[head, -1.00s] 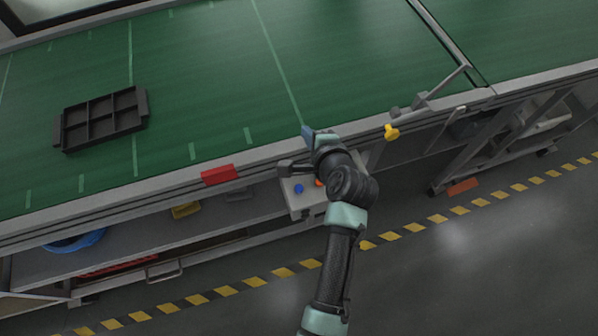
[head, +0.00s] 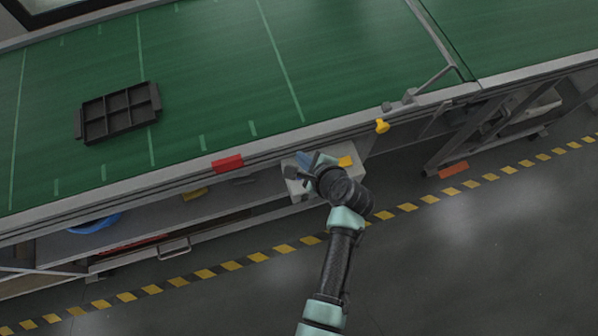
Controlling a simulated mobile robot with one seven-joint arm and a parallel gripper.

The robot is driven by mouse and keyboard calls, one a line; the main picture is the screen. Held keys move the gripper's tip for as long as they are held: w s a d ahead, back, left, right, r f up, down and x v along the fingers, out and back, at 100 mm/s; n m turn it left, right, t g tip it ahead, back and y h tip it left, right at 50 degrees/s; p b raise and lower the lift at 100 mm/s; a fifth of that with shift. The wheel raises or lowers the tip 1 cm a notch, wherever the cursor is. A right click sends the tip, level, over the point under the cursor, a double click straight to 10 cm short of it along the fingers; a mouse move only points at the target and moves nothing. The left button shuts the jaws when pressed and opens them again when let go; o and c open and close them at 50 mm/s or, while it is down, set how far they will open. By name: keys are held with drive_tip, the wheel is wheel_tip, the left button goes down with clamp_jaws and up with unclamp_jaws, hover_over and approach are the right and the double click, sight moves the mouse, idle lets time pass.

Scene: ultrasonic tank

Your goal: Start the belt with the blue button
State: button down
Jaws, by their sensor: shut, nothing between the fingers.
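The belt (head: 220,80) is a green conveyor surface with pale cross lines. A light grey control box (head: 296,187) is fixed to its near side, below the edge rail. My gripper (head: 300,170) is over this box, with its dark fingers at the box's left part; it looks shut and holds nothing. The blue button is not visible now; my gripper and wrist cover the middle of the box. I cannot tell whether the fingers touch the button or the box.
A dark compartment tray (head: 119,112) lies on the belt at left. A red block (head: 228,163) and a yellow knob (head: 382,126) sit along the near rail. A yellow patch (head: 345,161) shows on the box's right. The floor in front is clear, with striped tape.

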wheel_tip(320, 180, down, 8)
drive_tip(key=b, duration=0.7)
drive_tip(key=shift+b, duration=0.35)
drive_tip(key=shift+f, duration=0.4)
idle(1.1)
drive_tip(key=shift+f+b, duration=0.4)
